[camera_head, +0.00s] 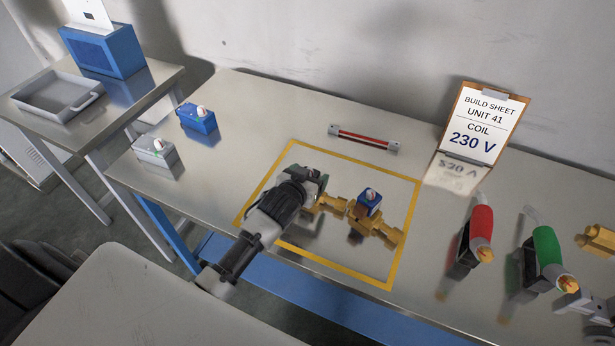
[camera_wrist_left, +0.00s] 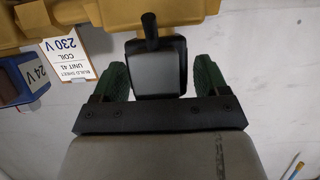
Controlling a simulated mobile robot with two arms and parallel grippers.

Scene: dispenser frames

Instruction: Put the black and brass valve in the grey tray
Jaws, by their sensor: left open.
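The grey tray (camera_head: 35,106) stands on the side table at the far left in the head view, and looks empty. My left gripper (camera_head: 318,184) is over the yellow-outlined area of the bench. In the wrist view its two green-padded fingers (camera_wrist_left: 160,82) are apart, on either side of the black coil (camera_wrist_left: 160,75) of the black and brass valve. Its brass body (camera_wrist_left: 185,14) lies beyond the fingertips; brass also shows beside the gripper in the head view (camera_head: 327,207). The arm hides most of this valve there. I cannot tell whether the fingers touch it.
A brass part with a blue coil (camera_head: 369,200) stands just right of the gripper; its "24 V" label shows in the wrist view (camera_wrist_left: 33,76). A blue box (camera_head: 105,50) is behind the tray. Red (camera_head: 481,230) and green (camera_head: 546,250) objects stand right, below a "230 V" build sheet (camera_head: 482,122).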

